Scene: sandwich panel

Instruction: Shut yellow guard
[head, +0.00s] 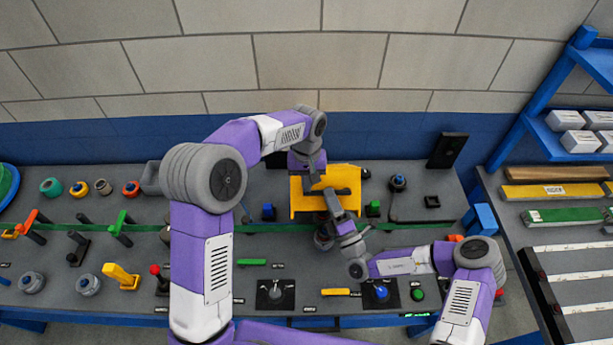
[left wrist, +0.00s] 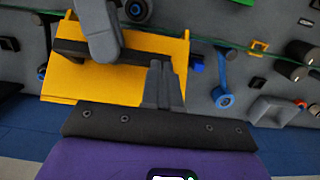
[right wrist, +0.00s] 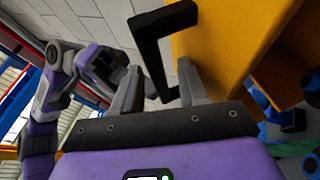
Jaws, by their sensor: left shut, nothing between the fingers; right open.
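The yellow guard (head: 298,202) is near the middle of the panel, with a black handle (head: 347,191) on its face. In the left wrist view the guard (left wrist: 75,82) fills the upper left, its dark handle (left wrist: 75,48) across it. My left gripper (head: 313,178) is shut and empty, its fingertips (left wrist: 163,68) over the guard close to the handle. My right gripper (head: 328,193) is open at the guard's front. In the right wrist view the handle (right wrist: 147,42) reaches down between the open fingers (right wrist: 157,82), beside the guard's yellow face (right wrist: 215,45). The guard's exact angle is unclear.
Several knobs, levers and buttons crowd the panel, including a yellow lever (head: 121,274) and a green lever (head: 120,228). A blue shelf frame (head: 535,110) and a side bench with bars (head: 555,192) stand at the right. A brick wall (head: 290,62) is behind.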

